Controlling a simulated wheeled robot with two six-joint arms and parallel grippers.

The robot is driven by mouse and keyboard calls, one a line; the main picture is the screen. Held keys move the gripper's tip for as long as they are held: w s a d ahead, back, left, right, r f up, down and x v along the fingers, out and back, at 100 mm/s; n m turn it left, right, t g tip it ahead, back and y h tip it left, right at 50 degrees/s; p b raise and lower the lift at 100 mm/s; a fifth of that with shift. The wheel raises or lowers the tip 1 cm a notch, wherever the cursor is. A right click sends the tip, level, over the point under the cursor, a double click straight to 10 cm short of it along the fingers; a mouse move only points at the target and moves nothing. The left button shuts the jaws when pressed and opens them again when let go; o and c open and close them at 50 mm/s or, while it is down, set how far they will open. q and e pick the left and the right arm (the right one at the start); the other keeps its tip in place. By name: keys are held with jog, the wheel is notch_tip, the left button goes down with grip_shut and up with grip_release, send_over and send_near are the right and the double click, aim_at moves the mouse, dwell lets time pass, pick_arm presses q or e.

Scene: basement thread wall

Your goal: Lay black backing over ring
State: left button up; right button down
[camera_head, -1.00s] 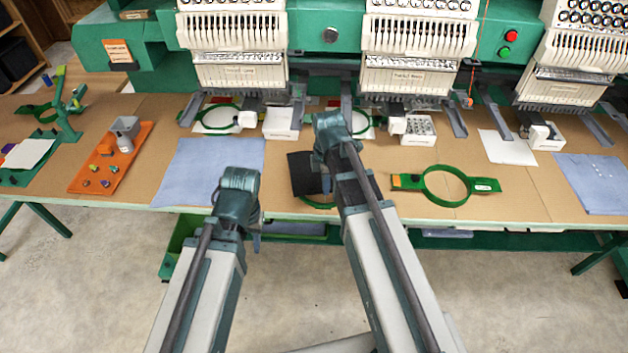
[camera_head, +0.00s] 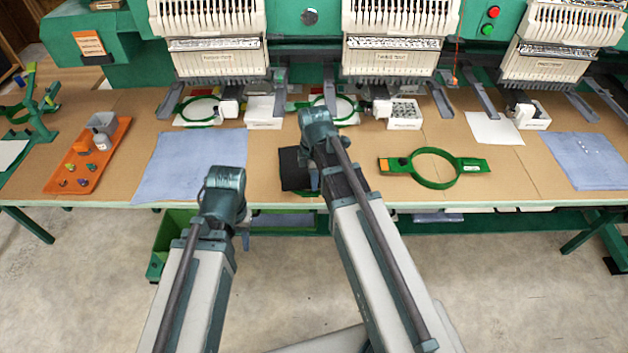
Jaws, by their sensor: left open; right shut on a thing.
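The black backing (camera_head: 291,171) is a dark sheet near the front edge of the table, left of my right arm. A green ring edge (camera_head: 301,194) shows just below it; the rest of this ring is hidden by the backing and my arm. My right gripper (camera_head: 314,181) points down at the backing's right side and is shut on it. I cannot tell whether the backing lies flat on the ring or hangs just above it. My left gripper (camera_head: 246,238) is open and empty, low in front of the table edge, mostly hidden behind its wrist.
Another green hoop (camera_head: 436,182) lies to the right. A blue cloth (camera_head: 192,166) lies to the left, beside an orange tray (camera_head: 58,183) with small items. Embroidery heads (camera_head: 400,50) and white boxes (camera_head: 264,113) stand behind. Bare table lies between the hoop and right cloth.

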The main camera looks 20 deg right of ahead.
jog(key=shift+f+b, duration=0.35)
jog(key=shift+f, duration=0.3)
jog(key=c, duration=0.9)
grip_release()
jog(key=shift+c, duration=0.2)
jog(key=shift+r, duration=0.1)
notch_tip(320, 180, up, 14)
jog(key=p, duration=1.4)
jog(key=shift+f, duration=0.2)
jog(key=s+a+m+h, duration=0.1)
jog(key=s+a+m, duration=1)
jog(key=s+m, duration=0.1)
jog(key=shift+s+a+f+m+b, duration=0.3)
jog(key=shift+s+b, duration=0.15)
jog(key=shift+s, duration=0.3)
